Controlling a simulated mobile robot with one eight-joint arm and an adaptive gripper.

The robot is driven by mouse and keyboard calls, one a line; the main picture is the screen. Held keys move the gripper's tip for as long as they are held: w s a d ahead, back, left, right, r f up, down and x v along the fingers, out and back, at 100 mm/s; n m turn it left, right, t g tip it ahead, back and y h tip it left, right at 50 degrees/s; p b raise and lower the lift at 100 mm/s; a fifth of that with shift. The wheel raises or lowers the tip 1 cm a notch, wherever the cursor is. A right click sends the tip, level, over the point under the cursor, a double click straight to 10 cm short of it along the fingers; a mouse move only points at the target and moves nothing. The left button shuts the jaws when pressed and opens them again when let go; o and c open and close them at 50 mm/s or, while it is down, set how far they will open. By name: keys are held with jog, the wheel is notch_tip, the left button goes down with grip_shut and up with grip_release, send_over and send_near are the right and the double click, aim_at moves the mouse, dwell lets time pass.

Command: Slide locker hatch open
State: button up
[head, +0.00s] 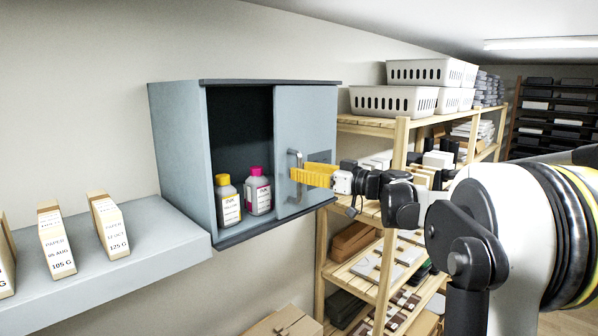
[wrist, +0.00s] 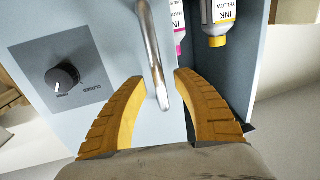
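The blue-grey locker (head: 180,150) is mounted on the wall with its left half open. Its sliding hatch (head: 320,120) covers the right half and carries a vertical metal handle (head: 294,172). My gripper (head: 296,174) is at the handle, its yellow fingers reaching in from the right. In the wrist view my gripper (wrist: 160,75) has its fingers apart, one on each side of the handle (wrist: 154,55), with visible gaps. Inside the opening stand a yellow-capped bottle (head: 228,203) and a magenta-capped bottle (head: 258,193); both show partly in the wrist view.
A panel with a black knob (wrist: 62,77) is on the hatch. A wall shelf (head: 150,262) with boxed paper (head: 110,228) is at left. A wooden rack (head: 398,150) with white baskets (head: 395,101) stands right of the locker. A cardboard box (head: 283,324) is below.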

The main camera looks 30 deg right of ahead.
jog(key=v, duration=1.1)
jog(key=s+a+f+m+g+h+b, duration=0.15)
jog(key=s+a+f+g+b, duration=0.3)
jog(key=a+f+b, duration=0.8)
jog(key=s+a+f+m+g+h+b, duration=0.1)
jog(key=s+a+f+m+g+b, duration=0.15)
jog(key=s+a+f+b, duration=1.05)
jog(key=s+f+m+h+b, duration=0.1)
jog(key=s+f+h+b, duration=0.2)
jog(key=f, duration=1.4)
jog(key=s+d+f+g+h+b, duration=0.1)
jog(key=s+f+h+b, duration=0.2)
jog(key=f, duration=1.3)
jog(key=s+b, duration=0.1)
jog(key=b, duration=0.2)
jog(key=shift+s+f+m+g, duration=0.3)
jog(key=shift+s+f+m, duration=0.05)
jog(key=shift+s+m, duration=0.05)
